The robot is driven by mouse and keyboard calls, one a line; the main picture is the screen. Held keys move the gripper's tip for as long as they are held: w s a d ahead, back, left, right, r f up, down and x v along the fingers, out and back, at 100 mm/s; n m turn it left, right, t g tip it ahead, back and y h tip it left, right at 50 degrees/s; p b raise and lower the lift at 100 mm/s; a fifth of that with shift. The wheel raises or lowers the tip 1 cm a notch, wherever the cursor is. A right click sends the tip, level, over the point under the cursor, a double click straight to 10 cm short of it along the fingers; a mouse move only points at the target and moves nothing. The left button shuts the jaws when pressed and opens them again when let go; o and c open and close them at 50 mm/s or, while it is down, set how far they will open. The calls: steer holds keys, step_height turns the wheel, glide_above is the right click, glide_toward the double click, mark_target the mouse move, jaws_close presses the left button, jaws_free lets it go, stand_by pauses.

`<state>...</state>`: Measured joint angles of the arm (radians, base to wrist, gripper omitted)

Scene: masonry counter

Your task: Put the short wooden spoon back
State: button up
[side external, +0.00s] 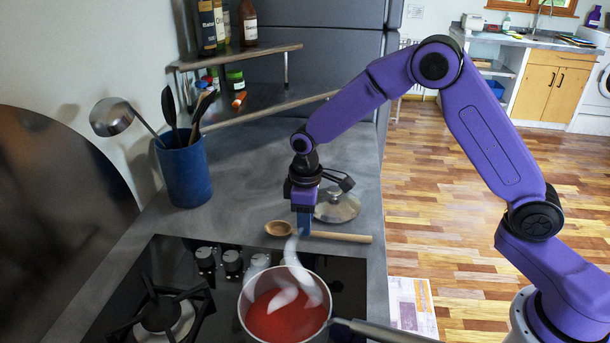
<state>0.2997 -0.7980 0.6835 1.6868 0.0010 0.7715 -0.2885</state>
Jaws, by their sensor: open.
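The short wooden spoon (345,237) lies on the grey counter behind the stove, its bowl to the left and its handle to the right. My gripper (304,232) points down at the spoon's handle just right of the bowl and is open. The fingers hide a small part of the handle; I cannot tell whether they touch it. A blue utensil crock (185,172) stands at the left by the wall, holding a metal ladle (112,117) and several dark utensils.
A pot of red sauce (286,314) steams on the black stove (225,303) in front of the spoon. A metal lid (338,206) lies behind the spoon. A shelf (262,98) with bottles and jars stands at the back. The counter between crock and spoon is clear.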

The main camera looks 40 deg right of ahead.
step_height(320, 180, up, 15)
stand_by(0.3)
steer(key=shift+a, duration=0.1)
steer(key=s+d+f+n, duration=0.1)
steer(key=s+d, duration=0.2)
steer(key=s, duration=0.8)
steer(key=s+d+f+n, duration=0.1)
steer(key=s+d, duration=0.3)
steer(key=s, duration=0.6)
steer(key=s+d+f+n, duration=0.1)
steer(key=s+d, duration=0.2)
steer(key=s, duration=0.8)
steer(key=shift+s+d+f+n, duration=0.3)
